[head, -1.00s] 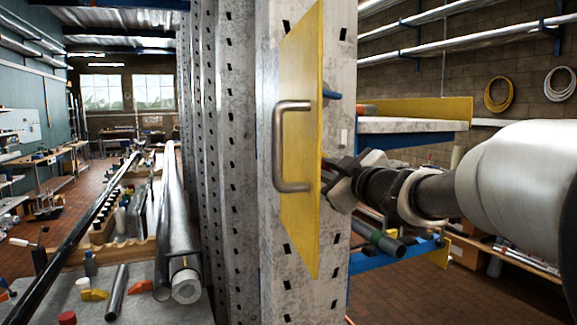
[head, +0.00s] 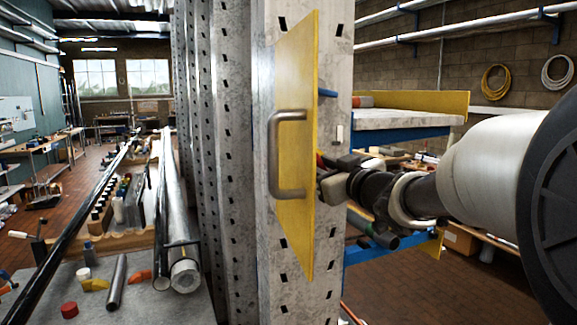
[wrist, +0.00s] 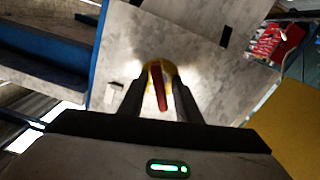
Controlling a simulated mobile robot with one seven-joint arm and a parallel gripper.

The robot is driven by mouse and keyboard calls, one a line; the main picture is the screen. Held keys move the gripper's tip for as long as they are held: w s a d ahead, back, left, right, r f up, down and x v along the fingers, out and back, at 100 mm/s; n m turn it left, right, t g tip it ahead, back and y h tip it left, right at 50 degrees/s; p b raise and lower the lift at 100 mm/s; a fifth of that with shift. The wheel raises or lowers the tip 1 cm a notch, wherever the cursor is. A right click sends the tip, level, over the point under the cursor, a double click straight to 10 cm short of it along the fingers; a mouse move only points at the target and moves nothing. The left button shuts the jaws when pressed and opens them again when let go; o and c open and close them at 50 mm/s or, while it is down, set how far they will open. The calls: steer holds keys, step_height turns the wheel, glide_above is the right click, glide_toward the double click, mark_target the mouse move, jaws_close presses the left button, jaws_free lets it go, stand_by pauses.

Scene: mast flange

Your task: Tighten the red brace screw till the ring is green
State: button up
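The red brace screw (wrist: 159,90) shows in the wrist view as a narrow red bar in front of a pale steel face. A yellow ring (wrist: 155,66) shows around its far end; I see no green on it. My gripper (wrist: 158,98) has one finger on each side of the red bar, with gaps still visible between bar and fingers. In the head view my gripper (head: 324,176) is at the post's right side, its tips partly hidden by the yellow plate. The screw cannot be made out clearly there.
The yellow plate (head: 296,220) with a metal handle (head: 275,155) stands out from the perforated post (head: 333,60), close to my gripper. A shelf (head: 405,118) with a blue edge is behind my arm. A bench with pipes (head: 185,270) is at left.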

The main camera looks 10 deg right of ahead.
mark_target(323, 167)
steer(key=shift+s, duration=0.1)
steer(key=shift+v, duration=2.5)
